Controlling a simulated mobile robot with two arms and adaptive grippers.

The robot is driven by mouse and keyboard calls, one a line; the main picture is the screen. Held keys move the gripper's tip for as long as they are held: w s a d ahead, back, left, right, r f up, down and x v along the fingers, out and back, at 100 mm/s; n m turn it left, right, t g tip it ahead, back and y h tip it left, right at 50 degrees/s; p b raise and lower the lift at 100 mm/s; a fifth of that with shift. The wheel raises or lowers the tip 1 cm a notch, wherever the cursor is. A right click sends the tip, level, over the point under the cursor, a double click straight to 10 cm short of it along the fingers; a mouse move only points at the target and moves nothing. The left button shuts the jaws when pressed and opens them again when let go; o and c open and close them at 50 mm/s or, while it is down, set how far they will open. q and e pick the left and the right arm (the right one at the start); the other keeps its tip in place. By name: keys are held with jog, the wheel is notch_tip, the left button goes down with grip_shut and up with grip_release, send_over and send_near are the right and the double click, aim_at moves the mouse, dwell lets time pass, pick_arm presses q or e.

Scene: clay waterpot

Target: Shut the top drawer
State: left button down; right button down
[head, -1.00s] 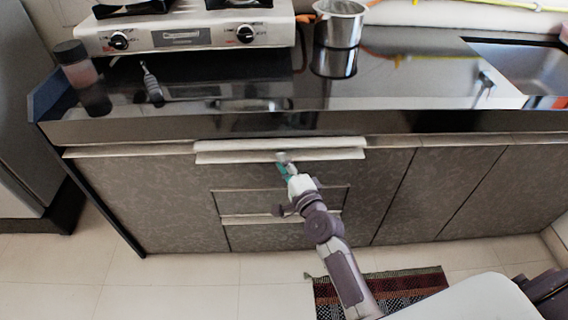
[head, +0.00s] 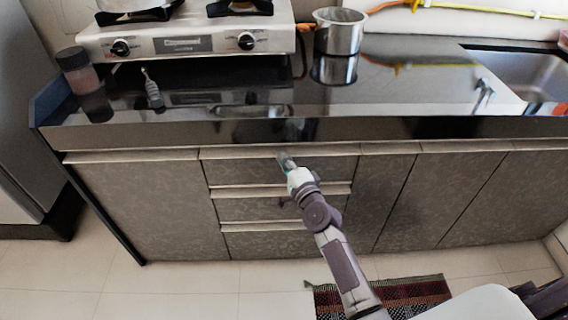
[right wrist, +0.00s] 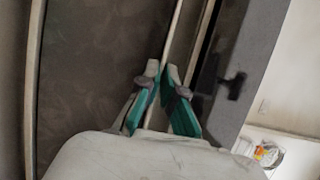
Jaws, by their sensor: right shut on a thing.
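The top drawer (head: 235,173) is the uppermost of a stack in the grey patterned cabinet, and its front looks about level with the cabinet doors beside it. My right gripper (head: 285,158) is at the drawer's pale upper lip, near its middle. In the right wrist view the teal-sided fingers (right wrist: 162,70) are close together and shut on the thin pale lip (right wrist: 176,32). The fingertips hide the exact contact. My left gripper is not in view.
Lower drawers (head: 245,208) sit beneath. The black countertop (head: 400,80) above carries a gas stove (head: 185,42), a steel pot (head: 339,35) and a jar (head: 75,65). A striped mat (head: 410,292) lies on the tiled floor (head: 190,285).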

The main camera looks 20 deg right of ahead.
jog(key=c, duration=1.4)
grip_release()
jog(key=shift+w+d+r, duration=0.1)
jog(key=shift+o, duration=0.4)
jog(key=s+d, duration=0.1)
jog(key=s, duration=1.1)
jog(key=shift+d, duration=0.15)
